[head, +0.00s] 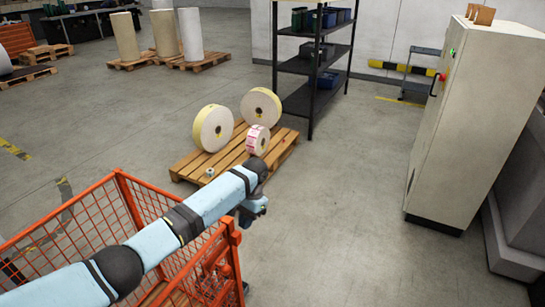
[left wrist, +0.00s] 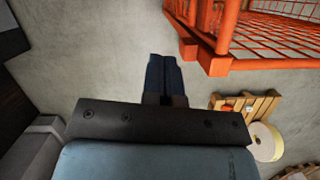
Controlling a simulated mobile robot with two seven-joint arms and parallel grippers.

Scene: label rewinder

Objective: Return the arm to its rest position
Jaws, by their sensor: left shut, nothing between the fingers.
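My left arm, pale blue with black joints, reaches in from the lower left of the head view, passing over an orange mesh cage (head: 120,178). Its wrist end is in front of the wooden pallet with rolls. In the left wrist view my left gripper (left wrist: 163,72) has its two dark fingers together, with nothing between them, over bare grey floor. In the head view the fingers are hard to make out. My right gripper is in neither view.
The wooden pallet (head: 187,171) carries two large cream rolls (head: 213,128) and a smaller pink-and-white roll (head: 258,140). A black shelf rack (head: 311,92) stands behind it. A tall beige cabinet (head: 470,120) stands at right. Floor between pallet and cabinet is clear.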

